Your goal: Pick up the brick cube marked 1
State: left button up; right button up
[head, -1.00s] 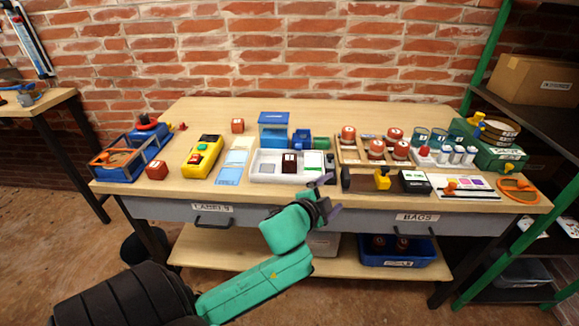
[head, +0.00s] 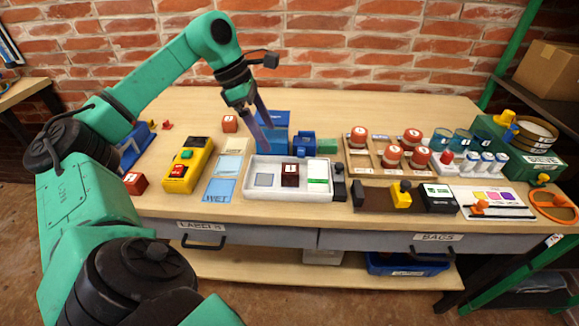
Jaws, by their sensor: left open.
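The labels are too small for me to read which is marked 1. My left gripper (head: 267,138) is open and empty, pointing down in front of the blue box, above and behind the tray. My right gripper is not in view.
The yellow device (head: 188,165) and blue cards (head: 220,189) lie left of the tray. Red-topped jars (head: 392,156) stand in a wooden rack on the right. A black-and-yellow fixture (head: 401,195) is in front. Clear wood lies along the back edge.

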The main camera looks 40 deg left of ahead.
pick_arm(q)
send_near(290, 168)
notch_tip(290, 168, down, 2)
jog(key=x, duration=0.8)
jog(key=shift+w+d+f, duration=0.3)
jog(key=shift+d, duration=0.05)
jog(key=shift+c, duration=0.9)
jog(key=shift+r, duration=0.1)
grip_shut()
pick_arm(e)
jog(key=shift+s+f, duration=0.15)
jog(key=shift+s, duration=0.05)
